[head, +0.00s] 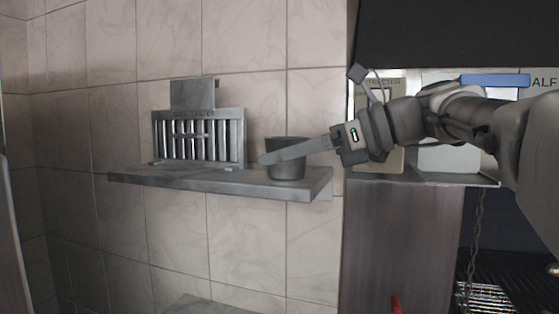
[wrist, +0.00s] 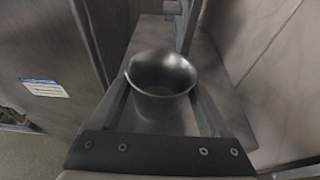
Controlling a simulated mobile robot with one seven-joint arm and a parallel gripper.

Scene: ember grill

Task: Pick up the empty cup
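The empty cup (head: 287,172) is a dark grey metal cup standing upright on the right part of the wall shelf. In the wrist view the cup (wrist: 162,75) shows from above, with nothing visible inside. My gripper (head: 266,158) reaches in from the right, level and just below the rim; one finger crosses in front of the cup and hides part of its side. In the wrist view my gripper (wrist: 162,92) has a finger on each side of the cup, spread wide. Any contact is hard to see.
The grey shelf (head: 230,181) also holds a slotted metal rack (head: 198,138) left of the cup. A tiled wall (head: 245,40) is close behind. A grill unit with a panel (head: 400,235) stands to the right, and a hanging chain (head: 477,235) shows there.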

